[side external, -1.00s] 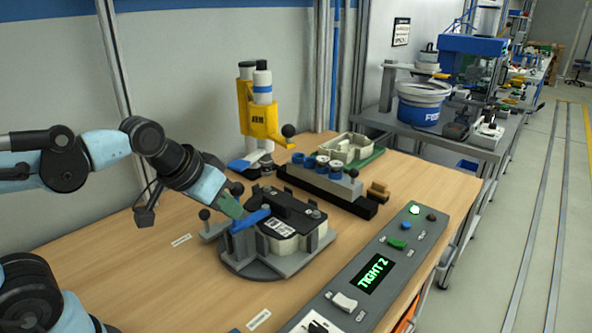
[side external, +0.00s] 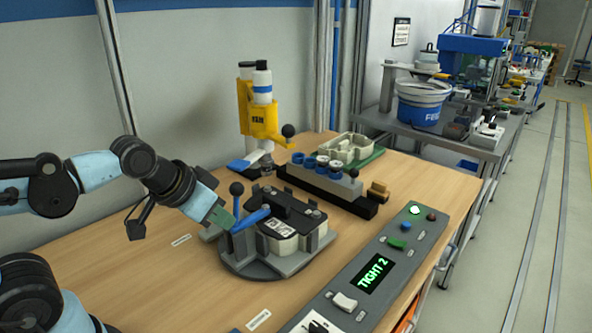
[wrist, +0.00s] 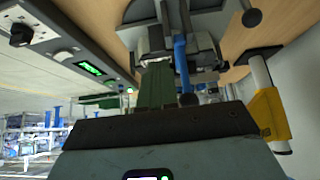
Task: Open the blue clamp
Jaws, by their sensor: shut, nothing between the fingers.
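The blue clamp (side external: 252,219) is on the left side of a grey fixture that holds a black-topped part (side external: 285,215). Its blue arm lies toward the part, and a blue lever with a black ball (side external: 236,189) stands upright beside it. My gripper (side external: 224,218) has green fingers, shut and empty, just left of the lever's lower part. In the wrist view, the green fingers (wrist: 155,85) are left of the blue lever (wrist: 181,65). I cannot tell whether they touch it.
A control panel with a "TIGHT 2" display (side external: 374,273) lies to the right. A yellow tool stand (side external: 258,120) and a black rack with blue-topped pieces (side external: 325,185) stand behind.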

